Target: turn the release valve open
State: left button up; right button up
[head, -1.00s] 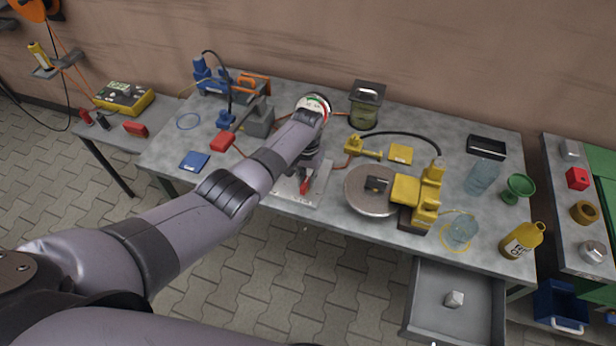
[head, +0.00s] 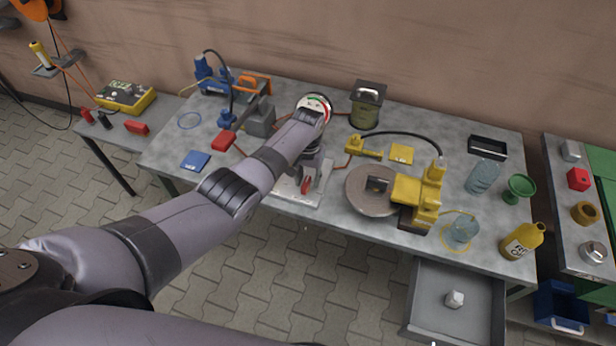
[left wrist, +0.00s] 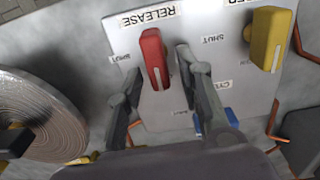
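The release valve's red handle (left wrist: 155,58) stands on a pale panel (left wrist: 115,38) under the RELEASE label in the left wrist view. It runs roughly up and down the picture, with a SHUT label to its left. My left gripper (left wrist: 159,62) is open, one finger on each side of the handle; I cannot tell whether either finger touches it. In the head view the red handle (head: 306,187) shows below my left gripper (head: 312,176), which my own arm partly hides. My right gripper is not in view.
A yellow handle (left wrist: 269,40) stands to the right on the same panel, with its own SHUT label. A round metal disc (left wrist: 35,118) lies to the left in the wrist view. A drawer (head: 425,315) is open at front right.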

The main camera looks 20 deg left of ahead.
aim_at(308, 178)
pick_arm(q)
notch_tip(308, 178, up, 12)
dwell(0.8)
dwell(0.3)
